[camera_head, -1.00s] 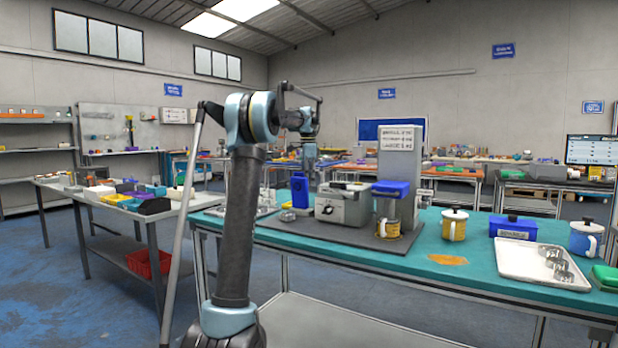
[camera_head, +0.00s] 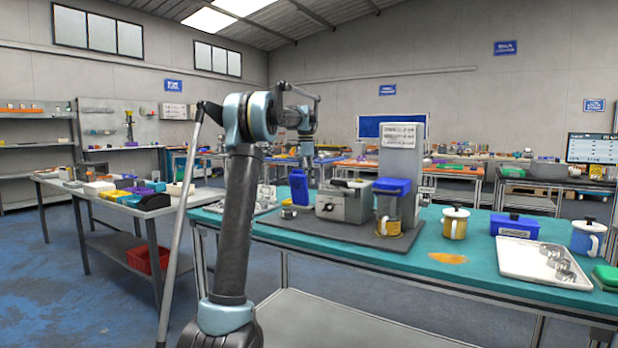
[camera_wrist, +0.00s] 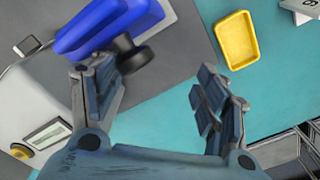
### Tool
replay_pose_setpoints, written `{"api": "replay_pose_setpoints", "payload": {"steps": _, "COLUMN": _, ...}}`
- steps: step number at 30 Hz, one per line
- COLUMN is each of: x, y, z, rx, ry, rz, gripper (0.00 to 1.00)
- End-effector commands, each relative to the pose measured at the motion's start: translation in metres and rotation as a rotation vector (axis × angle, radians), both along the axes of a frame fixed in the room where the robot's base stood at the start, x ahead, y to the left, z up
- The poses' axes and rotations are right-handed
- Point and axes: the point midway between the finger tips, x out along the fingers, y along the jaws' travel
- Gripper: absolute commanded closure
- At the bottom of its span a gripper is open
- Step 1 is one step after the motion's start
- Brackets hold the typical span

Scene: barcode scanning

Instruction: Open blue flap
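A blue piece with a black knob (camera_wrist: 88,28) shows at the top left of the wrist view, beside a pale machine. In the head view a blue upright piece (camera_head: 299,187) stands left of a grey box-shaped unit (camera_head: 343,203), just below my gripper; I cannot tell for sure that it is the same piece. My gripper (camera_wrist: 155,78) is open, with its fingers wide apart and nothing between them. Its left finger is close by the black knob; I cannot tell whether they touch. My gripper's fingertips are unclear in the head view.
A grey mat lies on the teal table (camera_head: 480,274). A blue-topped unit (camera_head: 392,188), a yellow mug (camera_head: 454,225), a blue box (camera_head: 515,226) and a white tray (camera_head: 520,261) stand to the right. A yellow tray (camera_wrist: 236,40) lies right of my gripper in the wrist view.

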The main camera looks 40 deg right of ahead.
Motion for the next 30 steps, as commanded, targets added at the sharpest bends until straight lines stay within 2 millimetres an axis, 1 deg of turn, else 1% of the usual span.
{"api": "replay_pose_setpoints", "payload": {"steps": 1, "x": 0.003, "y": 0.002, "z": 0.0, "rx": 0.003, "ry": -0.01, "rz": 0.002, "gripper": 0.51}}
{"api": "replay_pose_setpoints", "payload": {"steps": 5, "x": -0.005, "y": 0.002, "z": 0.006, "rx": 0.002, "ry": -0.016, "rz": 0.0, "gripper": 0.49}}
{"api": "replay_pose_setpoints", "payload": {"steps": 8, "x": -0.01, "y": 0.002, "z": 0.009, "rx": 0.002, "ry": -0.02, "rz": 0.001, "gripper": 0.44}}
{"api": "replay_pose_setpoints", "payload": {"steps": 9, "x": -0.012, "y": 0.002, "z": 0.011, "rx": 0.002, "ry": -0.022, "rz": 0.001, "gripper": 0.45}}
{"api": "replay_pose_setpoints", "payload": {"steps": 11, "x": -0.015, "y": 0.003, "z": 0.012, "rx": 0.002, "ry": -0.025, "rz": 0.002, "gripper": 0.52}}
{"api": "replay_pose_setpoints", "payload": {"steps": 18, "x": -0.02, "y": 0.002, "z": 0.016, "rx": 0.004, "ry": -0.028, "rz": 0.001, "gripper": 0.52}}
{"api": "replay_pose_setpoints", "payload": {"steps": 26, "x": -0.021, "y": 0.002, "z": 0.018, "rx": 0.005, "ry": -0.028, "rz": 0.0, "gripper": 0.52}}
{"api": "replay_pose_setpoints", "payload": {"steps": 30, "x": -0.021, "y": 0.002, "z": 0.028, "rx": 0.005, "ry": -0.028, "rz": 0.0, "gripper": 0.52}}
